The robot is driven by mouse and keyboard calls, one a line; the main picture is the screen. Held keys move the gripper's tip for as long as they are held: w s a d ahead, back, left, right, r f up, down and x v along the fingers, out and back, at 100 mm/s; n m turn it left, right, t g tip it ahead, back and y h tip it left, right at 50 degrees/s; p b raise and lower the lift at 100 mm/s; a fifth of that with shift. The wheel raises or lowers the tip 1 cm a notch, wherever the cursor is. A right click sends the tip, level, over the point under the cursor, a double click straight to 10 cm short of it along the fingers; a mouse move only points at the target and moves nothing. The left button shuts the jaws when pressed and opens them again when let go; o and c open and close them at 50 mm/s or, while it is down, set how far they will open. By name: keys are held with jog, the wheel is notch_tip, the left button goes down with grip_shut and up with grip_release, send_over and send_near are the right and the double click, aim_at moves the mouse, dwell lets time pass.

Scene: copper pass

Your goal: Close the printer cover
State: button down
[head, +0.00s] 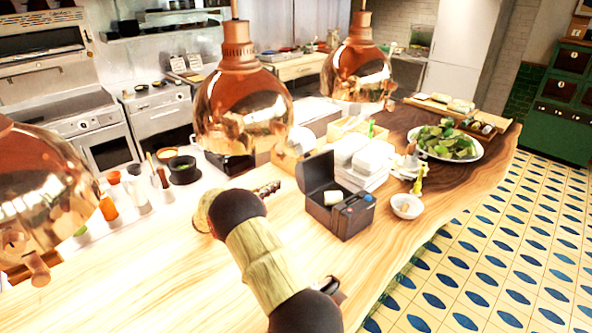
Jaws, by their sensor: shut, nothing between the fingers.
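The printer (345,218) is a small dark grey box on the wooden counter, right of the picture's middle. Its cover (316,172) stands raised at the back left side, so the printer is open. A pale roll (332,198) shows inside, and a blue and a red spot show on the front right part of its top. My gripper (272,187) is left of the printer, apart from the cover in the picture. It is small and partly hidden behind my arm; it is shut and empty.
A stack of white containers (366,162) stands close behind the printer. A small white bowl (407,206) and a yellow figure-like object (419,181) are to its right. Copper lamps (243,110) hang over the counter. The counter (130,270) at front left is clear.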

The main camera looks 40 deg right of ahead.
jog(key=b, duration=0.1)
send_near(313, 169)
jog(key=w+d+f, duration=0.1)
jog(key=w+d, duration=0.2)
jog(key=w+d+f, duration=0.1)
jog(key=d, duration=0.1)
jog(key=shift+w+d+f, duration=0.25)
jog(key=shift+w+f, duration=0.1)
jog(key=shift+w, duration=0.05)
jog(key=r, duration=0.2)
jog(key=s+d+r+b, duration=0.1)
jog(key=r, duration=0.1)
